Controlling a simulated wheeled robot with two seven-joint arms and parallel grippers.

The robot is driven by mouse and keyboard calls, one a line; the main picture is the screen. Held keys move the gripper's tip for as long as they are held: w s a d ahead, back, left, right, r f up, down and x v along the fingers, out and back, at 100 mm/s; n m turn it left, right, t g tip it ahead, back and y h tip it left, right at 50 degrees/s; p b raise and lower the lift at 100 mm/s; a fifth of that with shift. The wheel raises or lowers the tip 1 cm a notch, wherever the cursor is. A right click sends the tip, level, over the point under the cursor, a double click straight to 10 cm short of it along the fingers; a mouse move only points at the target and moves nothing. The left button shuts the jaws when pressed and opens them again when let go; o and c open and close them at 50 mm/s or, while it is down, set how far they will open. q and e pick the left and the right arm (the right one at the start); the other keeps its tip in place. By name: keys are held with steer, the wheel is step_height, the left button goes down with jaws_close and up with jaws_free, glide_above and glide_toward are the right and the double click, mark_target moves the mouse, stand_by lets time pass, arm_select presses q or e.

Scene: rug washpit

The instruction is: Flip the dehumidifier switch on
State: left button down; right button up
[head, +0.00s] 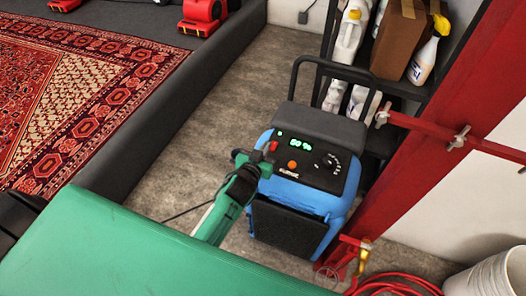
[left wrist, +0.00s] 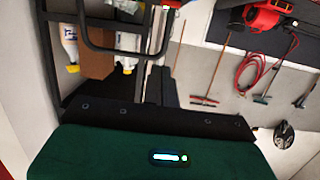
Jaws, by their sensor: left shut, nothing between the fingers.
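The dehumidifier (head: 345,205) is a blue box with a black top panel, standing on the floor right of centre in the head view. Its display (head: 300,143) glows green and reads about 50 %. An orange button (head: 292,164) and a round dial (head: 332,162) sit on the panel. A small red part, seemingly the switch (head: 273,146), shows at the panel's left edge; its position is too small to read. My left gripper (head: 262,159) is shut and empty, right beside that red part; I cannot tell whether they touch. My right gripper is not in view.
A black handle (head: 333,66) rises behind the dehumidifier. A shelf with bottles (head: 423,60) and a cardboard box (head: 398,38) stands behind it. A red post (head: 440,110) with clamps is close on the right. A red hose (head: 395,284) and white bucket (head: 490,280) are at lower right.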

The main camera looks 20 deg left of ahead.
arm_select(q)
steer(key=shift+s+r, duration=0.2)
steer(key=shift+s, duration=0.25)
steer(key=shift+s+r, duration=0.2)
steer(key=shift+s, duration=0.25)
steer(key=shift+a, duration=0.1)
